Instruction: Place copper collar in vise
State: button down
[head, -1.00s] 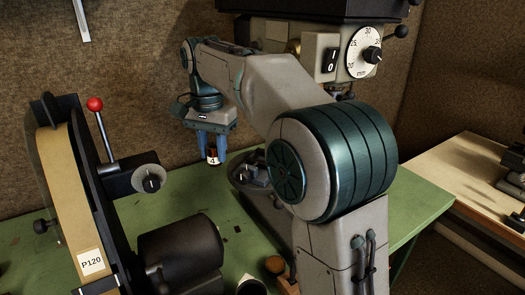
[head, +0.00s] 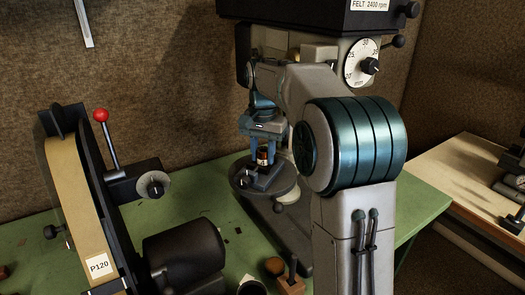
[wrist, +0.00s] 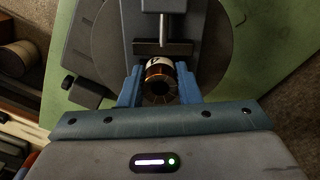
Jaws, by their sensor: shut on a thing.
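My gripper (head: 262,160) is shut on the copper collar (head: 263,154), a small copper-brown ring with a white label. In the wrist view the collar (wrist: 160,82) sits between the two blue fingers, its round opening facing the camera. The vise (head: 268,178) is a small grey block on the drill press's round table, just below the fingers in the head view. In the wrist view the vise (wrist: 160,48) shows a dark jaw bar just beyond the collar. I cannot tell whether collar and vise touch.
A belt sander (head: 75,190) stands at left. A small wooden block (head: 291,285) is at front.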

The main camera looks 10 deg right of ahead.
aim_at(263, 150)
jog(key=shift+w+f, duration=0.1)
jog(key=shift+w, duration=0.15)
jog(key=shift+s+d+f, duration=0.1)
jog(key=c, duration=1.1)
grip_release()
jog(key=shift+o, duration=0.2)
notch_tip(263, 150, up, 7)
jog(key=shift+r, duration=0.15)
jog(key=shift+s+r, duration=0.1)
jog(key=shift+r, duration=0.2)
